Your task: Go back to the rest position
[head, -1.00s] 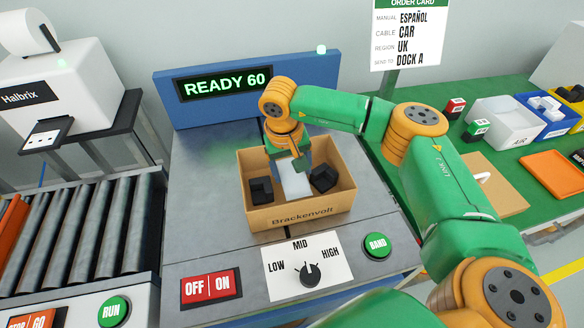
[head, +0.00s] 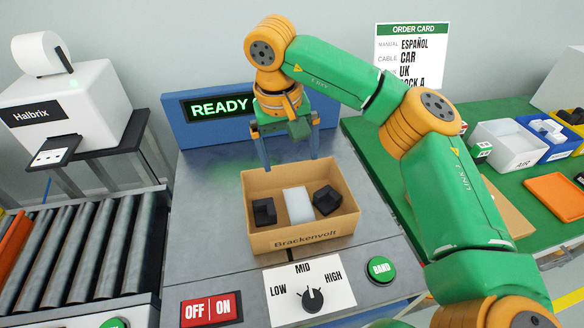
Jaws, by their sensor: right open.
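My right gripper (head: 290,163) is open and empty, pointing down above the back edge of the cardboard box. Its arm reaches in from the right. The open box (head: 303,238), marked Brackenvolt, sits on the grey metal table. Inside it lie a white block (head: 298,205) in the middle, a black piece (head: 264,211) at the left and another black piece (head: 327,200) at the right. My left gripper is not in view.
A blue display (head: 182,128) reading READY stands behind the box, partly hidden by my right gripper. A control panel with a dial (head: 312,299) is in front. A roller conveyor (head: 85,250) and printer (head: 65,105) are at the left. A green table (head: 520,200) with bins is at the right.

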